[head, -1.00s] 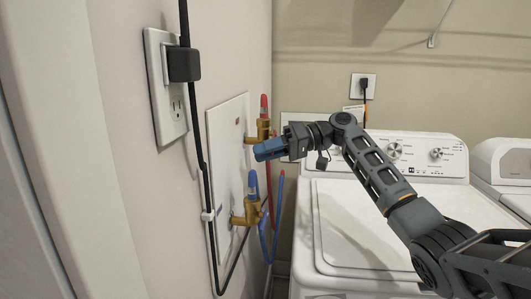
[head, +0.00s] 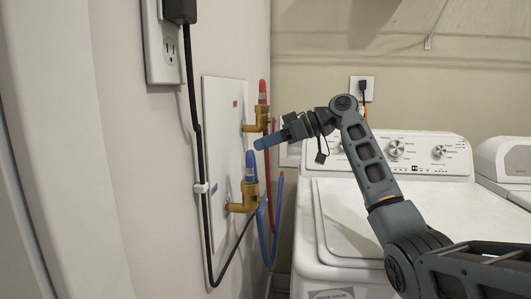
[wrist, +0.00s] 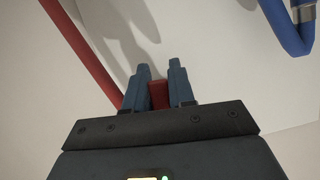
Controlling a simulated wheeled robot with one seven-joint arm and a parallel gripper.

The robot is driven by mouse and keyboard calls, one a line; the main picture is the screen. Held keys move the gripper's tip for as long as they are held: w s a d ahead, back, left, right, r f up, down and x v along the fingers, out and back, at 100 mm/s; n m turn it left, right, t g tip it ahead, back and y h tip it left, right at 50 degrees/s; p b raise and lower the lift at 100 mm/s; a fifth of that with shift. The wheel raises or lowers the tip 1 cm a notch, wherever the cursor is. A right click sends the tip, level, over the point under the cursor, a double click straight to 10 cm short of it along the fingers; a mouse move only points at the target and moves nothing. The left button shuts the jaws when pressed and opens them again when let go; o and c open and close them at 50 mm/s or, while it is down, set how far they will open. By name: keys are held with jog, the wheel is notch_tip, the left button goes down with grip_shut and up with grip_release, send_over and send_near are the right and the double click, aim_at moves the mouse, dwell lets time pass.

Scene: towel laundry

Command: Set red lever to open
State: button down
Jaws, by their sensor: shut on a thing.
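The red lever (head: 263,92) stands upright on the upper brass valve (head: 257,125) in the head view. My gripper (head: 262,142) is below that lever and apart from it, pointing left toward the wall panel. In the wrist view the blue-grey fingers (wrist: 158,78) are close together with a red piece (wrist: 158,93) between them. It looks like part of the red hose (head: 274,180), which passes behind my gripper in the head view. The red hose also runs diagonally at upper left in the wrist view (wrist: 85,50).
The blue lever (head: 250,165) stands upright on the lower brass valve (head: 242,197), just below my gripper. The blue hose (head: 276,215) hangs beside it. A black cord (head: 198,150) runs down the wall. The white washer (head: 360,230) is on the right.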

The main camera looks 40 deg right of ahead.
jog(key=shift+w+d+n+h+b, duration=0.25)
jog(key=shift+d+n+h+b, duration=0.15)
jog(key=shift+n+b, duration=0.15)
jog(key=shift+t, duration=0.3)
jog(key=c, duration=1)
grip_release()
jog(key=shift+c, duration=0.2)
jog(key=v, duration=0.7)
jog(key=shift+s+d+r, duration=0.2)
jog(key=shift+s, duration=0.05)
